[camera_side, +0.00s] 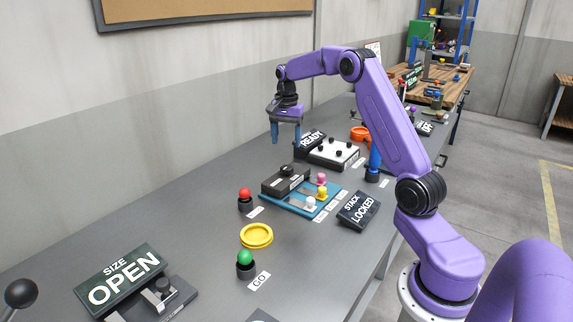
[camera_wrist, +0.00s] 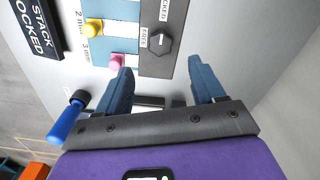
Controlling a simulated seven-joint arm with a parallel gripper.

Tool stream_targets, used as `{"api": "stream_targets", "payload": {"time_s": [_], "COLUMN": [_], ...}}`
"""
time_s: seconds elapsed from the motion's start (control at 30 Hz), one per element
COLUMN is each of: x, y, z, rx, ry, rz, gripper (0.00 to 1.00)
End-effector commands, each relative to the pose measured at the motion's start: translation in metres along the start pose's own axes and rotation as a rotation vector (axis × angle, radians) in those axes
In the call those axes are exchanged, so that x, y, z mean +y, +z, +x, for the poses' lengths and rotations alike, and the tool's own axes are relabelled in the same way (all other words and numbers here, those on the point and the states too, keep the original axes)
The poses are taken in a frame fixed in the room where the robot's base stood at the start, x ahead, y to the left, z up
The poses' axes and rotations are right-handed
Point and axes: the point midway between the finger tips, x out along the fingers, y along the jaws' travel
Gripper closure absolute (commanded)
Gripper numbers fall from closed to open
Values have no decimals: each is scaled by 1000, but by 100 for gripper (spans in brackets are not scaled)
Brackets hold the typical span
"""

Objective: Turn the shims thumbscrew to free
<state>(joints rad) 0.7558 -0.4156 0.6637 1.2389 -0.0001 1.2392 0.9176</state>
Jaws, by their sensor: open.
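The shims thumbscrew (camera_wrist: 160,43) is a black knob on a dark panel (camera_wrist: 165,12), with a label reading FREE beside it and another label ending in CKED. In the side view the knob (camera_side: 287,170) sits on top of the dark box at the back of the blue plate (camera_side: 315,206). A sign (camera_side: 358,210) in front reads STACK LOCKED. My gripper (camera_side: 286,141) is open and empty, raised above the bench behind the box. In the wrist view the knob lies beyond the gap between my fingertips (camera_wrist: 160,70), not touched.
Yellow, pink and white knobs stand on the blue plate; the yellow one (camera_wrist: 93,27) and pink one (camera_wrist: 117,61) show in the wrist view. The bench toward the wall is clear.

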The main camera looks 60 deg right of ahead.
Motion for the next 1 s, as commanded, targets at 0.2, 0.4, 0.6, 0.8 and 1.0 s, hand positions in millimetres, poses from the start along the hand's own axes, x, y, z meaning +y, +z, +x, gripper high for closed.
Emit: {"api": "stream_targets", "payload": {"time_s": [0.2, 0.4, 0.6, 0.8, 1.0], "x": [1, 1, 0, 0, 0], "y": [1, 0, 0, 0, 0], "z": [42, 74, 92, 95, 95], "rx": [-3, -2, -1, 0, 0], "ry": [4, 2, 1, 0, 0], "rz": [-1, -1, -1, -1, -1], "gripper": [32, 32, 32, 32, 45]}}
